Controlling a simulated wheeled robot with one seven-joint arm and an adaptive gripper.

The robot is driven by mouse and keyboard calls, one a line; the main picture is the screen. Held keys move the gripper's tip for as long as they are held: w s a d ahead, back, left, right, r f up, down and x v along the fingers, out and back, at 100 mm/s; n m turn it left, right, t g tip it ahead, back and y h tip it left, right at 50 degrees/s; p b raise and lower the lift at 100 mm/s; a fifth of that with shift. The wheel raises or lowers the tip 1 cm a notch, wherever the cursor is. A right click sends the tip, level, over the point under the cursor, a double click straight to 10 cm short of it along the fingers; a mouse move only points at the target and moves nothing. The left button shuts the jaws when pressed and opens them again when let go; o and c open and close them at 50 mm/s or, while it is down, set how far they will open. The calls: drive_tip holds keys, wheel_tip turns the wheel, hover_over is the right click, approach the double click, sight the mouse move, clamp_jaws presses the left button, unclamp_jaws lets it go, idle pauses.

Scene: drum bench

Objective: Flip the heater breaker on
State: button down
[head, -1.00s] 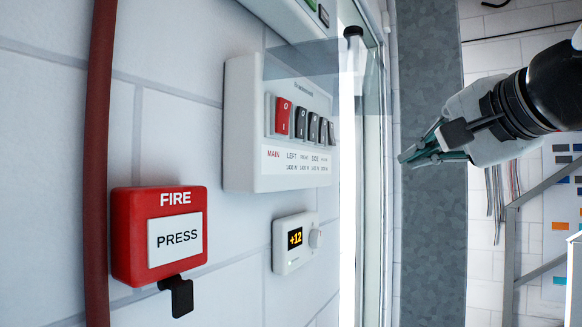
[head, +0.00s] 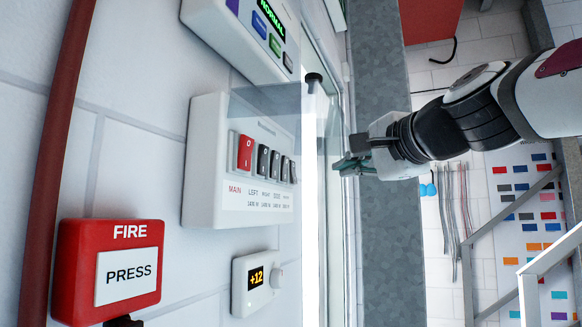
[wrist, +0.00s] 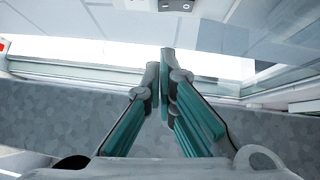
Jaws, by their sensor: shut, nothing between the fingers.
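The breaker panel (head: 200,165) is a white box on the wall in the head view. It has a red MAIN switch (head: 245,152) and several dark rocker switches (head: 275,164) in a row, with small labels under them. No label that I can read says heater. A clear cover (head: 265,100) sticks out above the switches. My gripper (head: 345,166) is shut and empty, to the right of the panel and apart from it. In the wrist view its teal fingers (wrist: 160,75) point up at the bright window strip, with part of a white box and dark switches (wrist: 175,5) at the top edge.
A red FIRE button (head: 110,270) and a +12 thermostat (head: 257,282) sit below the panel. A white unit reading NORMAL (head: 240,35) is above it. A red pipe (head: 55,150) runs along the left. A grey speckled strip (head: 390,250) lies right of the glass frame.

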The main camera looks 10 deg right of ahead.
sight(294, 172)
drive_tip(key=w+a+f+p, duration=0.1)
drive_tip(key=w+a, duration=0.3)
drive_tip(key=w, duration=0.4)
drive_tip(key=shift+w, duration=0.15)
drive_tip(key=shift+a+f+b, duration=0.1)
drive_tip(key=shift+a+b, duration=0.05)
drive_tip(key=shift+b, duration=0.2)
